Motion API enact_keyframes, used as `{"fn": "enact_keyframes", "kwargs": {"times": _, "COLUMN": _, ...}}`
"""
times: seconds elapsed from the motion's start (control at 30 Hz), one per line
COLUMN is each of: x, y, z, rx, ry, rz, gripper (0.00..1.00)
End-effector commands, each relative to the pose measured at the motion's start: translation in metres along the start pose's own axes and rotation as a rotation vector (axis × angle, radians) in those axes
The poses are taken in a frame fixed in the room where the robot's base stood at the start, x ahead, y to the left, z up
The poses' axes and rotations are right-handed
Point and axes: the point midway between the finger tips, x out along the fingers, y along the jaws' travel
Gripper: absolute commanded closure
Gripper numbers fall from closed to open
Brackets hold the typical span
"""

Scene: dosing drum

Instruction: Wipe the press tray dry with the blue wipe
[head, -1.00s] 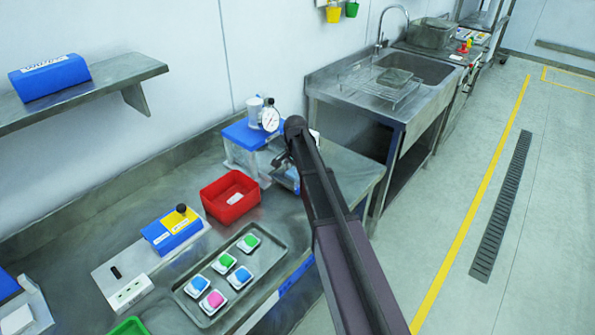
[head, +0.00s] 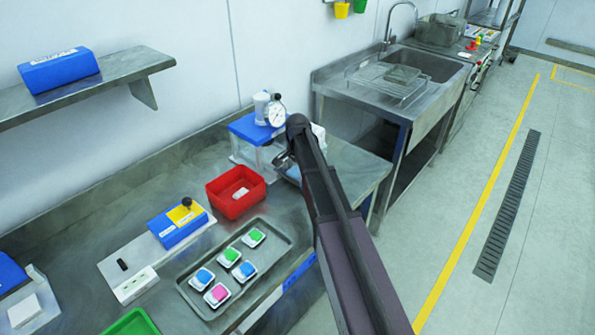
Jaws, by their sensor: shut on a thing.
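The press (head: 247,128) stands at the back right of the steel bench, with a blue top, a white cylinder and a round dial gauge (head: 276,112). My dark arm reaches up to the press's right side and covers part of it. My gripper (head: 285,161) shows only in part beside the press, left of the arm's end, and is shut. A light-blue patch at it looks like the blue wipe (head: 293,172). I cannot tell whether the wipe touches the press tray, which I cannot make out clearly behind the arm and the press.
In front, a grey tray (head: 278,240) holds several coloured pods, beside a blue-and-yellow device (head: 177,226). A sink (head: 425,65) stands behind right. The floor at right is clear.

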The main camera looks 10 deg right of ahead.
Motion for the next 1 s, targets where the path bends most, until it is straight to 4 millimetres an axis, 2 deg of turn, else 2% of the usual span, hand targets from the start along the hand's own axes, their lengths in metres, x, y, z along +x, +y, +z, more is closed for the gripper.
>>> {"fn": "enact_keyframes", "kwargs": {"times": 1.0, "x": -0.002, "y": 0.000, "z": -0.040, "rx": 0.001, "ry": 0.001, "rz": 0.000, "gripper": 0.48}}
